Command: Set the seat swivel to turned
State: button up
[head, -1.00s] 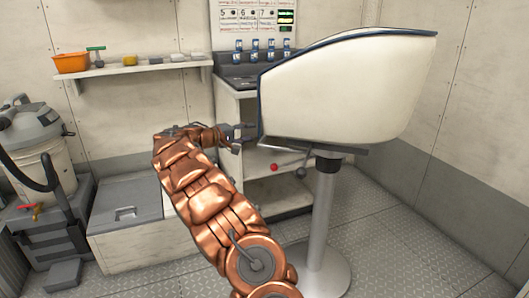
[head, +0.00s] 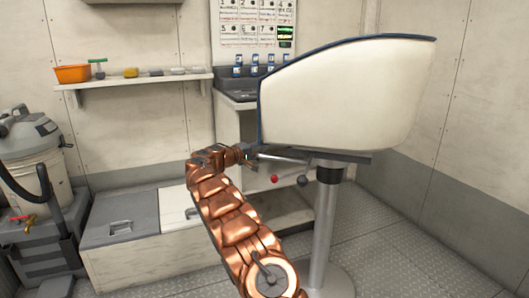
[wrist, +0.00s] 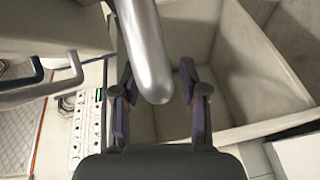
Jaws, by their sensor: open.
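The seat (head: 345,95) is a white shell with dark blue piping on a metal pedestal (head: 322,230) in the head view. Its closed side faces me. Under it, a silver lever (head: 285,159) sticks out to the left. A red knob (head: 274,179) and a dark knob (head: 302,181) also show below the seat. My gripper (head: 250,155) is at the lever's left end, below the seat's left edge. In the wrist view my gripper (wrist: 157,78) is open, and the rounded end of the silver lever (wrist: 150,45) shows between its fingers. I cannot tell whether they touch.
A cabinet with a dark sink top (head: 237,93) and open shelving stands behind the seat. A low locker (head: 122,225) lies left of my arm, and a vacuum (head: 30,150) stands far left. A wall shelf (head: 140,78) holds small items. Floor right of the pedestal is clear.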

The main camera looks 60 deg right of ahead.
jog(key=shift+s+d+f, duration=0.1)
jog(key=shift+s+d, duration=0.1)
jog(key=shift+d, duration=0.3)
jog(key=shift+c, duration=0.3)
grip_shut()
